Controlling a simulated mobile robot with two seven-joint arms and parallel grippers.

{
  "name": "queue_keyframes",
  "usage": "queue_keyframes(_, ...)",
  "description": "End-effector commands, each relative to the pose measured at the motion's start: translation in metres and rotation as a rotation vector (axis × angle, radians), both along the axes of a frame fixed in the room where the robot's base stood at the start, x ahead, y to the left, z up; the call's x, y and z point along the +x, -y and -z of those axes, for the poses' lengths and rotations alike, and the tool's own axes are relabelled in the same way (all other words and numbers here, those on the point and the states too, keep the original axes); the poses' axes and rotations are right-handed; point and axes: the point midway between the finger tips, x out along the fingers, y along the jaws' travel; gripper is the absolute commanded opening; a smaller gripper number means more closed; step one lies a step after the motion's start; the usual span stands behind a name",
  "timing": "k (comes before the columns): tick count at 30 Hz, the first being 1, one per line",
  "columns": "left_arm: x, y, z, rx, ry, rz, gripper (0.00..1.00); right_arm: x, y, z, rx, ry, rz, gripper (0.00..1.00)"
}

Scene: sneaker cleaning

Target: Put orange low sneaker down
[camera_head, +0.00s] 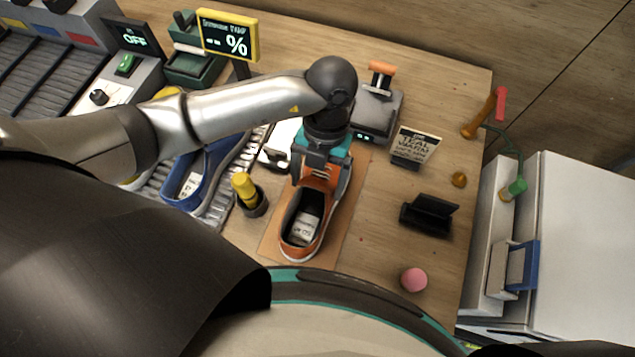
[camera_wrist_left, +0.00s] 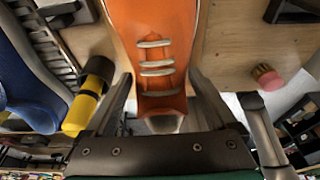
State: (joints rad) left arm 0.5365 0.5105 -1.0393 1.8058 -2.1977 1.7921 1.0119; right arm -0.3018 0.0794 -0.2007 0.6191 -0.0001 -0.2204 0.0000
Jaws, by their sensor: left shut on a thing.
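The orange low sneaker (camera_head: 319,214) is upright, its opening towards me, over a tan mat (camera_head: 347,226) on the wooden table. A white label shows inside it. My left gripper (camera_head: 321,177) is shut on the sneaker's far end. In the left wrist view the sneaker (camera_wrist_left: 155,25) has pale laces and lies between the two fingers of the gripper (camera_wrist_left: 160,98). I cannot tell whether its sole touches the mat. My right gripper is not in view.
A blue sneaker (camera_head: 193,178) lies on the rollers at left.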

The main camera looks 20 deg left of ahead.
Motion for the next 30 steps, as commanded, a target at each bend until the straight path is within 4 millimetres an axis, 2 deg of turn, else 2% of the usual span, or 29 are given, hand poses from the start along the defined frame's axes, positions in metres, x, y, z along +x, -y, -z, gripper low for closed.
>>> queue_keyframes(1, -0.001, 0.000, 0.010, -0.001, -0.004, -0.001, 0.00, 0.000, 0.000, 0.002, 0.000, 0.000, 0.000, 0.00)
queue_keyframes(5, 0.000, 0.001, 0.022, -0.001, -0.001, 0.001, 0.00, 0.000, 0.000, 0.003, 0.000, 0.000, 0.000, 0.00)
queue_keyframes(16, 0.000, 0.000, 0.026, -0.001, 0.000, 0.002, 0.00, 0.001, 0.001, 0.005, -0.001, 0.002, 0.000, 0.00)
queue_keyframes(17, 0.000, 0.000, 0.026, 0.000, -0.001, 0.001, 0.93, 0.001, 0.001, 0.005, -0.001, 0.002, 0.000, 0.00)
queue_keyframes(19, 0.000, 0.000, 0.026, 0.000, -0.001, 0.001, 1.00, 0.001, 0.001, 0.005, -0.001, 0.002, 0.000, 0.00)
queue_keyframes(26, 0.000, 0.000, 0.025, 0.000, -0.001, 0.001, 1.00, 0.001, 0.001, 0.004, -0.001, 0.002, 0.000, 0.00)
queue_keyframes(30, 0.003, 0.001, 0.016, -0.002, 0.003, 0.000, 1.00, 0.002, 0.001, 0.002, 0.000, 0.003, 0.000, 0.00)
